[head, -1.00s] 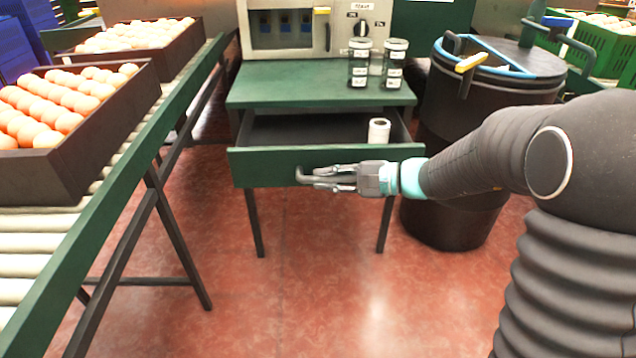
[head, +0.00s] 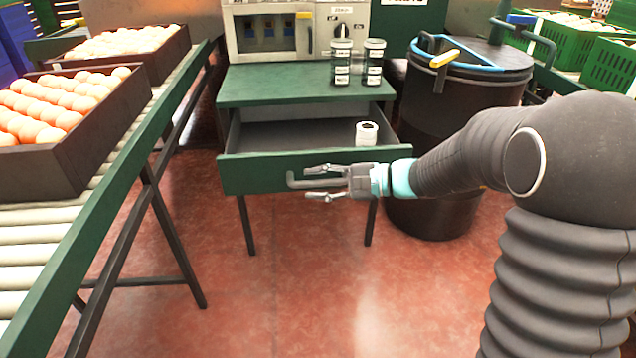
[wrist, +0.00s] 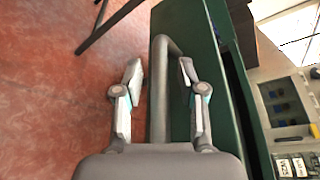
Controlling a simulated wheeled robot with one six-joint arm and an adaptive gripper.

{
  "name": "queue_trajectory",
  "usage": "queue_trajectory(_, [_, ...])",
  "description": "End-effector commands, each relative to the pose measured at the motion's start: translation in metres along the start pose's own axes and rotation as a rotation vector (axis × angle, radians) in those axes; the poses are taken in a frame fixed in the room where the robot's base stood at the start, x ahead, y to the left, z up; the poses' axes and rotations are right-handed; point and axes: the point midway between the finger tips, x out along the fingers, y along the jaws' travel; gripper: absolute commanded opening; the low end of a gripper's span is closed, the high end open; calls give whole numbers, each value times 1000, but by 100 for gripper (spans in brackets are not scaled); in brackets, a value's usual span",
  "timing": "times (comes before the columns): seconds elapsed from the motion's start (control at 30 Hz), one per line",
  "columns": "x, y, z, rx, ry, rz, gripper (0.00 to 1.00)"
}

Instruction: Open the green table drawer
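The green table (head: 290,88) has its drawer (head: 232,172) pulled out, and the drawer's inside shows. A grey bar handle (head: 293,181) runs along the drawer front. My gripper (head: 318,183) is at the handle, in front of the drawer. In the wrist view the handle (wrist: 158,85) runs between the two fingers of my gripper (wrist: 158,75), with a gap on both sides. The fingers are apart and do not close on it. A white roll (head: 366,133) stands inside the drawer at the right.
Two labelled jars (head: 341,62) stand on the table top before a grey machine (head: 270,32). A black barrel (head: 440,130) stands right of the table. The red floor ahead is clear.

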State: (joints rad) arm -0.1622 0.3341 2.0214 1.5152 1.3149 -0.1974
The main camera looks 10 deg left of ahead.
Motion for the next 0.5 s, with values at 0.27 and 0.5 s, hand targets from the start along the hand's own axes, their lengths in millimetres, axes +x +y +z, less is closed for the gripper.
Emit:
queue_trajectory(0.27, [-2, 0, 0, 0, 1, -1, 41])
queue_trajectory(0.5, [-28, -1, -1, 0, 3, -3, 41])
